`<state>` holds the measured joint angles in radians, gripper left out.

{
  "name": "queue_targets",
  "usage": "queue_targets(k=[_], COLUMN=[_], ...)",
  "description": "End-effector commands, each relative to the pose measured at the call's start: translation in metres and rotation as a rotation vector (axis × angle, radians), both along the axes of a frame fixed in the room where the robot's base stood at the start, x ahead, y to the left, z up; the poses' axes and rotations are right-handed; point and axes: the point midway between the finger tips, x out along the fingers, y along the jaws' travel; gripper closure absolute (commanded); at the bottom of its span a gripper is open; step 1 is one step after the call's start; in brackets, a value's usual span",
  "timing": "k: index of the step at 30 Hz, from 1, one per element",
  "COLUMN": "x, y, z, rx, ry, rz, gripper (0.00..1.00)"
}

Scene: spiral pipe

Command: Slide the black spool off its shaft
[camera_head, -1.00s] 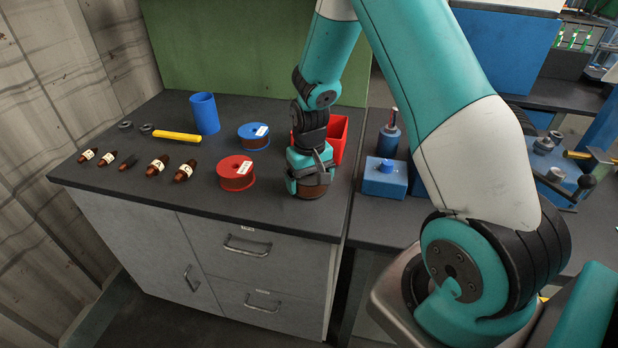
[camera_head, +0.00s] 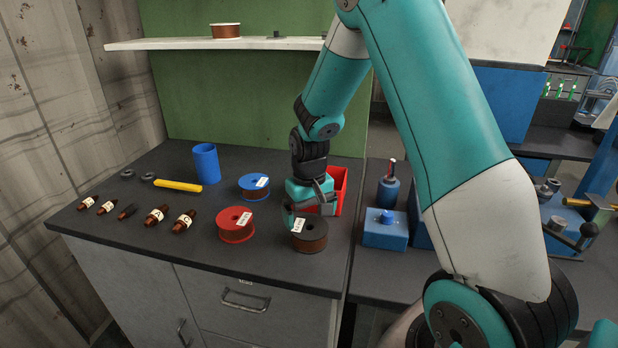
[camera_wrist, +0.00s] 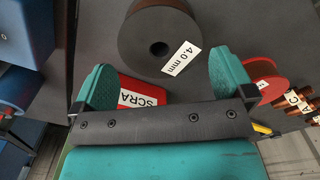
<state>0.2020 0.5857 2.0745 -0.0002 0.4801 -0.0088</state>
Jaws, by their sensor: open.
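The black spool (camera_head: 310,236), with a brown winding and a white label, lies flat on the dark counter near its front right. In the wrist view the black spool (camera_wrist: 146,28) shows a "4.0 mm" label and a dark centre hole; no shaft can be made out in it. My gripper (camera_head: 308,208) is just behind and above the spool in the head view. In the wrist view its two teal fingers (camera_wrist: 163,78) are wide apart with nothing between them, and the spool lies beyond their tips.
A red bin (camera_head: 340,182) stands behind my gripper. A red spool (camera_head: 236,226) and a blue spool (camera_head: 254,187) lie to the left. A white shelf (camera_head: 170,44) hangs above.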

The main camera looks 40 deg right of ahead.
Motion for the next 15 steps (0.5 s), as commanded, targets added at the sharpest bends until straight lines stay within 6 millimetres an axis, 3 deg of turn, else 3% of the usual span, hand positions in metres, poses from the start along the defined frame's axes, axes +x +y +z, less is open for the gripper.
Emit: queue_targets(k=[3, 9, 15], x=[0.001, 0.001, 0.0], y=[0.0, 0.0, 0.0], z=[0.034, 0.081, 0.109], rx=[-0.001, -0.001, -0.001], ry=[-0.006, -0.006, -0.003], rz=[0.0, 0.0, 0.0], gripper=[0.0, 0.0, 0.0])
